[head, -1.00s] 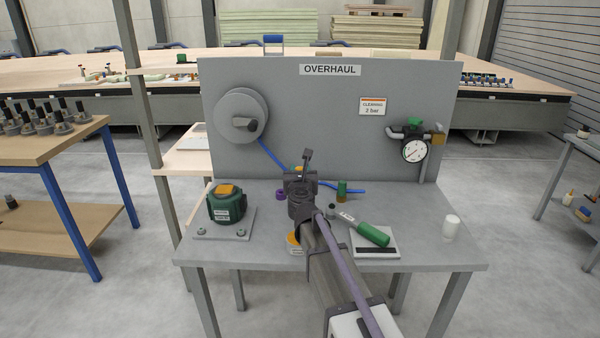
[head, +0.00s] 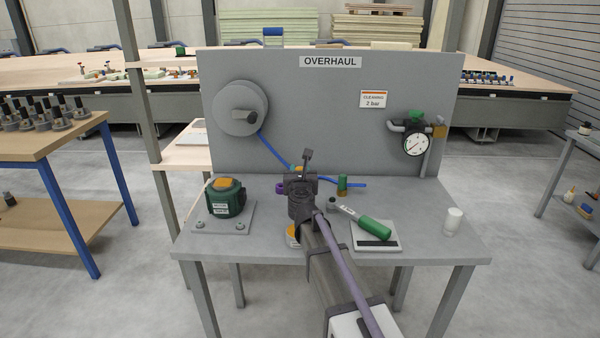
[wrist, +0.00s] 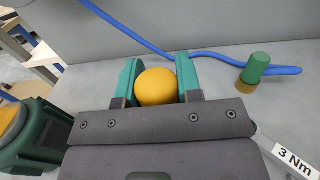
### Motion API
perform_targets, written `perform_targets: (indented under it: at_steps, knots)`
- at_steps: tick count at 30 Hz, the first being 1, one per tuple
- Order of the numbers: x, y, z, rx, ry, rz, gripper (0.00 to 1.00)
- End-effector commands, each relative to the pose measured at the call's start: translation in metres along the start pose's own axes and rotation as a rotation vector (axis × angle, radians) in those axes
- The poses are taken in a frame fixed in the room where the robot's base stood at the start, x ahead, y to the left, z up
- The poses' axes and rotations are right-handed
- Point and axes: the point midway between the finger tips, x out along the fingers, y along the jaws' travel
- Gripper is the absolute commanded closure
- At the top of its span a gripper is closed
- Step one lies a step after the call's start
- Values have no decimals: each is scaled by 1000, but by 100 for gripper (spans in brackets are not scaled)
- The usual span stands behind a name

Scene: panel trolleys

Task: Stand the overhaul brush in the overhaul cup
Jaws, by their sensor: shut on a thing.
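My gripper (head: 300,180) is over the middle of the bench. In the wrist view its teal fingers (wrist: 157,78) are shut on a yellow round-ended thing (wrist: 155,88). Only its rounded end shows, so I cannot tell for sure that it is the brush. A small white cylinder (head: 453,221), possibly the cup, stands upright at the bench's right side, well apart from my gripper. Its inside is not clear. An orange-topped round thing (head: 293,236) at the front is partly hidden behind my arm.
A green device (head: 226,197) sits on a plate at the left. A green-handled tool (head: 373,228) lies on a pale pad at right. A green-and-brass cylinder (head: 342,183) and blue hose (head: 273,152) are near my gripper. The back panel (head: 320,110) carries a gauge (head: 416,145).

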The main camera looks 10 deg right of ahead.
Motion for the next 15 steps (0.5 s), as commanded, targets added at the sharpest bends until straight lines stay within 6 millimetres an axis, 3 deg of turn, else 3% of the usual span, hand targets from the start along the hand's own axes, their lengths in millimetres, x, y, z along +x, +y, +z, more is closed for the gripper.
perform_targets:
  at_steps: [15]
  knots:
    - [0,0,-14,0,0,0,91]
